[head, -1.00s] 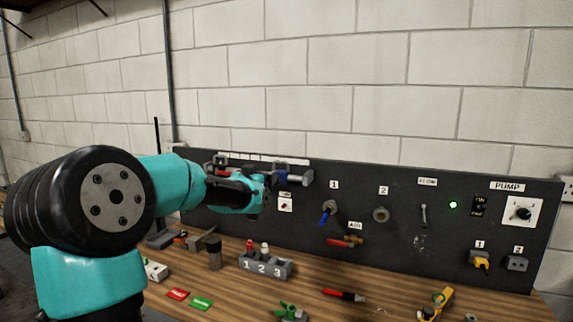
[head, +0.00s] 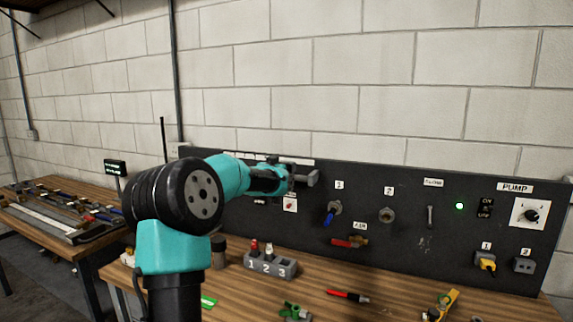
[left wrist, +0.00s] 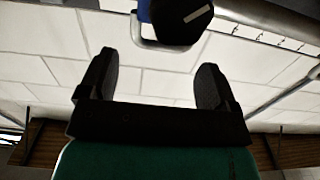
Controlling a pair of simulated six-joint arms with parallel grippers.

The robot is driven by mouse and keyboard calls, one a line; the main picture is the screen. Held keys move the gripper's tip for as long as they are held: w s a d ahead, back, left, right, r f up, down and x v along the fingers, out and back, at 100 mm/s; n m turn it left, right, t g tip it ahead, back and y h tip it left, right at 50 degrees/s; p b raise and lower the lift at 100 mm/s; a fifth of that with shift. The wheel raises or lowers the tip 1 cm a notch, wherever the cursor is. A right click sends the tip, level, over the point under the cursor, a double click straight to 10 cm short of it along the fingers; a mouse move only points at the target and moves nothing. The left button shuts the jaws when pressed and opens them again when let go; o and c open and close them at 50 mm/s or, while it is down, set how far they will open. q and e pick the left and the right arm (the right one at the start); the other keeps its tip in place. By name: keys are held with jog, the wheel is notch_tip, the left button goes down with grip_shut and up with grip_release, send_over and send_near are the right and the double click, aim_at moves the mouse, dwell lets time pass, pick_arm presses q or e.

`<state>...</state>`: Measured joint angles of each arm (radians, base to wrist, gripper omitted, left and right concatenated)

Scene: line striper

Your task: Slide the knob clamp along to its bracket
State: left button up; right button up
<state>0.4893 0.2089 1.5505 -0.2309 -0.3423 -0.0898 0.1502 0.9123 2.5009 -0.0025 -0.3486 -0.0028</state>
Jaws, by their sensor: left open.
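In the left wrist view a black knob (left wrist: 182,20) with a white line shows at the top, with a blue part beside it and a pale metal loop around it. My left gripper (left wrist: 155,72) is open and empty; the knob is just beyond its fingertips, right of centre, not between them. In the head view my left gripper (head: 285,180) is at the upper left of the dark panel and hides the clamp. A grey block (head: 312,177), which may be the bracket, sticks out just right of the gripper. My right gripper is not in view.
The dark panel (head: 410,212) carries valves, a switch and a pump dial to the right. A second table (head: 60,215) stands at left.

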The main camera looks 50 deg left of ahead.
pick_arm(q)
jog(key=shift+x, duration=2.7)
jog(key=shift+c, duration=0.5)
